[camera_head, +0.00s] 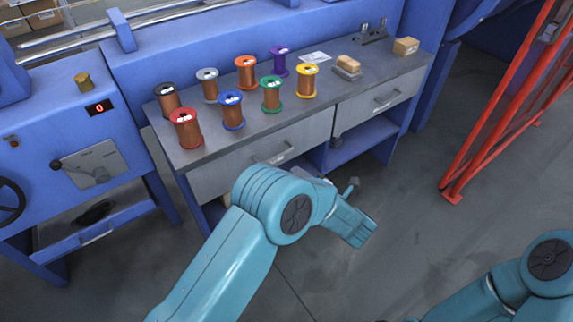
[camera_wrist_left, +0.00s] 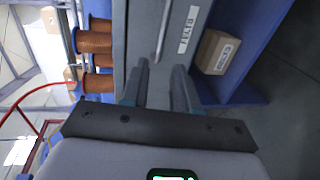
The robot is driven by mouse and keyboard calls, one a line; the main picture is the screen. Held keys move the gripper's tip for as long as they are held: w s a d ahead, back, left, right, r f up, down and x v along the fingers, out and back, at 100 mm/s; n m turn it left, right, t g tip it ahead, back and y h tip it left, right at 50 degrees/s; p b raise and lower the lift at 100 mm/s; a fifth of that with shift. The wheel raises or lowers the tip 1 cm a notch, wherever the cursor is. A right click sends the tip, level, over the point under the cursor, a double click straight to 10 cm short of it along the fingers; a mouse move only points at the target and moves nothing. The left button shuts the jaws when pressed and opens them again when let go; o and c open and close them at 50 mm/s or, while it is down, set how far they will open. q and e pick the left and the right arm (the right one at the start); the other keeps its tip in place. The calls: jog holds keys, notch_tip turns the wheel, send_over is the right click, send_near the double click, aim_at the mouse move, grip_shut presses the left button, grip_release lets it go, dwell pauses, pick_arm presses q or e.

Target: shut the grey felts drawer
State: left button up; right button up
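The grey felts drawer (camera_wrist_left: 185,30) fills the middle of the left wrist view, with a bar handle (camera_wrist_left: 163,32) and a white label reading FELTS (camera_wrist_left: 188,30). In the head view I take it as the left grey drawer (camera_head: 235,165) under the worktop; my left arm partly covers its front. No drawer interior shows, and I cannot tell how far it stands out. My left gripper (camera_wrist_left: 163,75) is open and empty, its two fingers apart and pointing at the drawer front near the handle. My right gripper is out of view.
Several wire spools (camera_head: 232,110) stand on the grey worktop (camera_head: 330,105). A second drawer (camera_head: 375,105) is at the right, above a blue shelf (camera_head: 355,140). A red frame (camera_head: 490,110) stands right; floor between is clear.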

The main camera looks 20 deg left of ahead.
pick_arm(q)
jog(key=v, duration=0.2)
jog(key=shift+s+d, duration=0.25)
jog(key=shift+d, duration=0.05)
